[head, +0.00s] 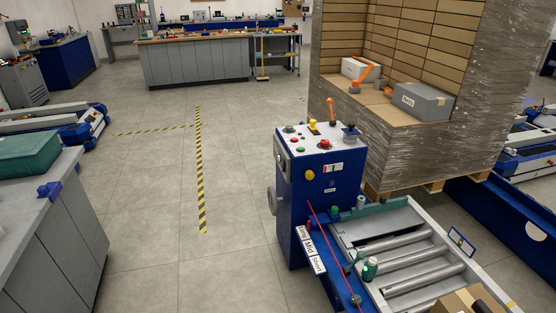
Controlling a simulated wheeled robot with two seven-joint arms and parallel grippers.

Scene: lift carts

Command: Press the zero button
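A blue control cabinet (300,210) with a light sloped top panel (309,139) stands right of centre. A round yellow button (310,175) is on the cabinet's front. Any zero marking is too small to read, so I cannot tell which button is zero. Neither of my grippers is in view.
A roller conveyor (415,262) adjoins the cabinet at right, with a cardboard box (470,301) at its lower end. A wrapped pallet stack (420,155) rises behind. A grey counter (40,215) stands at left. The floor (155,200) between counter and cabinet is clear.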

